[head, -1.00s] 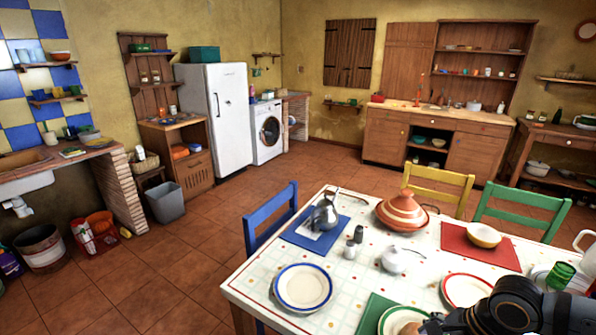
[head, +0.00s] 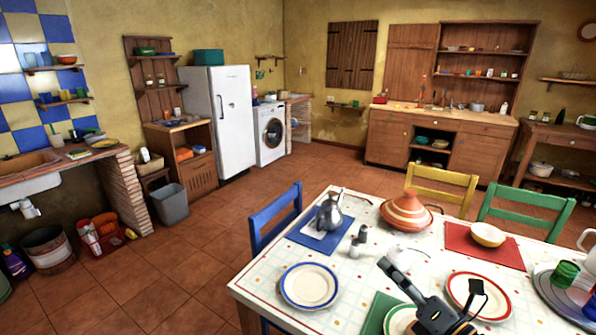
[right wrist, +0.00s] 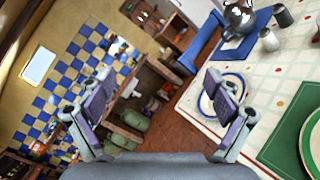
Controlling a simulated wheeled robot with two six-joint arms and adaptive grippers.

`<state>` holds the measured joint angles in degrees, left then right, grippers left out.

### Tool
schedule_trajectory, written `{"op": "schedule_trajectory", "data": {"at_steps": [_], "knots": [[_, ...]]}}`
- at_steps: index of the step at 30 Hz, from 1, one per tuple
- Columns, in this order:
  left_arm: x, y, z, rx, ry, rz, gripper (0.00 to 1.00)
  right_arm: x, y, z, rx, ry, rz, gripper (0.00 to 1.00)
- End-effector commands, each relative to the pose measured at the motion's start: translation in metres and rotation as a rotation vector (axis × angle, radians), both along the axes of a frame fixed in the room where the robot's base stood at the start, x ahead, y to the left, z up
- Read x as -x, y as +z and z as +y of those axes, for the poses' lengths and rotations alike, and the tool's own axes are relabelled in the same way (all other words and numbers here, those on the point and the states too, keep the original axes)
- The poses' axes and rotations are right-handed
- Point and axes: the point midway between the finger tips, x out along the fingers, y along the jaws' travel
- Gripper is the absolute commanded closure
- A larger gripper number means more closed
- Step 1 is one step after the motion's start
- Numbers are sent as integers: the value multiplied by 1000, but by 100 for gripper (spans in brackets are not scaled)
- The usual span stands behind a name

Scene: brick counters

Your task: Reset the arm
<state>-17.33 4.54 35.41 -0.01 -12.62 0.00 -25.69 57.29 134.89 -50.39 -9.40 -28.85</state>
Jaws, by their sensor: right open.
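My right gripper (head: 432,290) is over the front of the dining table, above the white plates, in the head view. In the right wrist view its two fingers (right wrist: 155,100) are spread wide with nothing between them. Past the fingers, that view shows a blue-rimmed plate (right wrist: 228,95) on the table behind the right finger, and the floor and tiled wall farther off. My right gripper hides part of the tablecloth and plates in the head view. My left gripper is not in either view.
The table (head: 262,287) holds a blue-rimmed plate (head: 309,286), a red-rimmed plate (head: 484,290), a metal kettle (head: 328,214), shakers (head: 358,242), a tagine (head: 406,213), a yellow bowl (head: 487,234) and a silver tray (head: 547,291). Chairs stand around it. Open floor (head: 190,260) lies to the left.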

Motion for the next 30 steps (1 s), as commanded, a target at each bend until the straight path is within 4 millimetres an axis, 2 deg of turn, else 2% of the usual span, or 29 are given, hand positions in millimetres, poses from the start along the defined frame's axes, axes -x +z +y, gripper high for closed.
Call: {"op": "schedule_trajectory", "data": {"at_steps": [1,2,3,5,7,9,12,15,20,21,24,26,30], "knots": [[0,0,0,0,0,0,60,-7,-5,-32,-252,-184,81,9],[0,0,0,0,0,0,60,-8,-14,-54,-412,-304,140,9],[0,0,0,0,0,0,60,-5,-35,-81,-615,-463,229,9],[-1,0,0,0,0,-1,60,11,-74,-109,-882,-678,362,9],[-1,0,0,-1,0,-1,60,36,-118,-122,-1113,-880,503,9],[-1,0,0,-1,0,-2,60,62,-154,-120,-1283,-1039,627,9],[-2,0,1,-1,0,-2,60,99,-193,-106,-1460,-1226,788,9],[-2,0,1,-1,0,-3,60,132,-219,-84,-1588,-1378,937,9],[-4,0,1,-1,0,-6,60,182,-243,-40,-1730,-1590,1175,9],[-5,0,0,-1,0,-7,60,175,-264,-45,-1715,-1598,1166,9],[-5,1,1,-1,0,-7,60,168,-306,-51,-1705,-1617,1166,9],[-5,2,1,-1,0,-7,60,166,-332,-54,-1701,-1629,1167,9],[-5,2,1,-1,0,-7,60,169,-402,-61,-1689,-1659,1174,9]]}}
